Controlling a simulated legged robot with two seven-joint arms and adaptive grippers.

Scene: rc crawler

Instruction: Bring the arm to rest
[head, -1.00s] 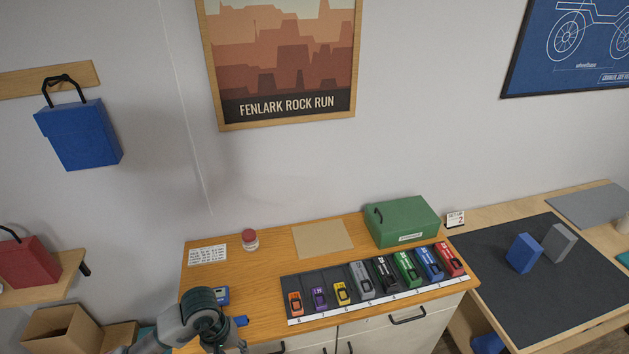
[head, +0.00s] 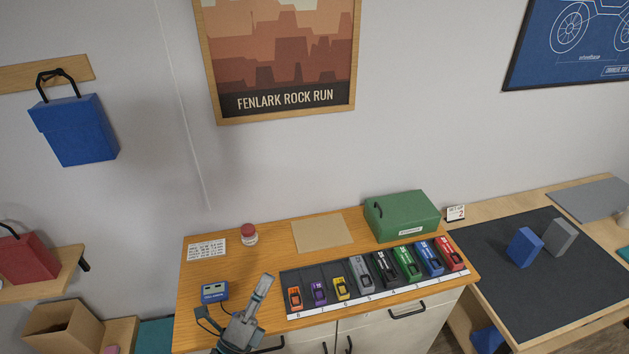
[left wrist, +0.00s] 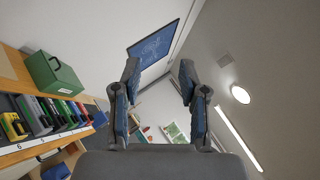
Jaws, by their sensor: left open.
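My left gripper (head: 263,285) shows at the bottom of the head view, over the front part of the wooden cabinet top, beside the left end of the dark car tray. It points up and to the right. In the left wrist view its two fingers (left wrist: 157,84) stand wide apart, with nothing between them. My right gripper is not in view.
A desk with a dark mat (head: 530,310) is at right.

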